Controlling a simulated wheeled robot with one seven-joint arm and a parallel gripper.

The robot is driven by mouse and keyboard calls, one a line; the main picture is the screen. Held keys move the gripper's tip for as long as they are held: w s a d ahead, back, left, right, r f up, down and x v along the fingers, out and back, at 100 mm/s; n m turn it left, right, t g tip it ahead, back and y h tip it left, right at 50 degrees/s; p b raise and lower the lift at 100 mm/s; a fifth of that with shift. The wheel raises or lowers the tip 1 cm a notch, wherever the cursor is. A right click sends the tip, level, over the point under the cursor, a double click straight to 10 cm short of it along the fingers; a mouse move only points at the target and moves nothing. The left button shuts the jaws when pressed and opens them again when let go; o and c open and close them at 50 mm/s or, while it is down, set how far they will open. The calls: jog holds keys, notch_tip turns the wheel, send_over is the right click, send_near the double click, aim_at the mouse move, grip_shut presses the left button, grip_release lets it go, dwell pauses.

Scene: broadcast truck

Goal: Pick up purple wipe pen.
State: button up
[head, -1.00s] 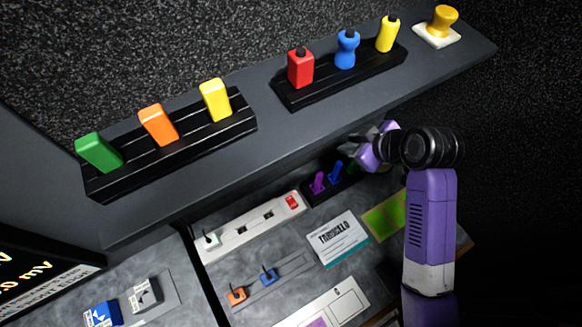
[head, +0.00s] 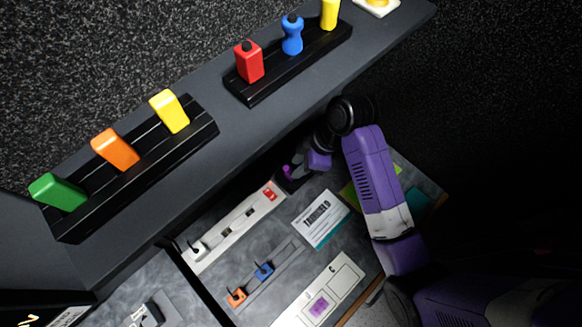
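The purple wipe pen (head: 286,171) stands in a dark holder on the lower desk, under the front edge of the upper shelf. Only a small purple part of it shows. My gripper (head: 294,168) is at the holder, right by the pen, reaching in from the upper right. Its fingers are dark and small here, and I cannot tell whether they are open or closed around the pen. The blue and green pens of the holder are hidden behind my gripper and arm.
The upper shelf (head: 190,158) overhangs the holder closely. It carries a rack of green, orange and yellow blocks and a rack of red, blue and yellow bottles. A white strip (head: 232,227) and a printed card (head: 320,218) lie on the desk.

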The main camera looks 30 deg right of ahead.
jog(key=shift+w+p+x, duration=0.15)
jog(key=shift+p+x, duration=0.05)
jog(key=shift+x, duration=0.8)
jog(key=shift+w+p+x, duration=0.15)
jog(key=shift+p+x, duration=0.05)
jog(key=shift+x, duration=0.75)
jog(key=shift+a+r, duration=0.15)
jog(key=shift+c, duration=0.2)
grip_shut()
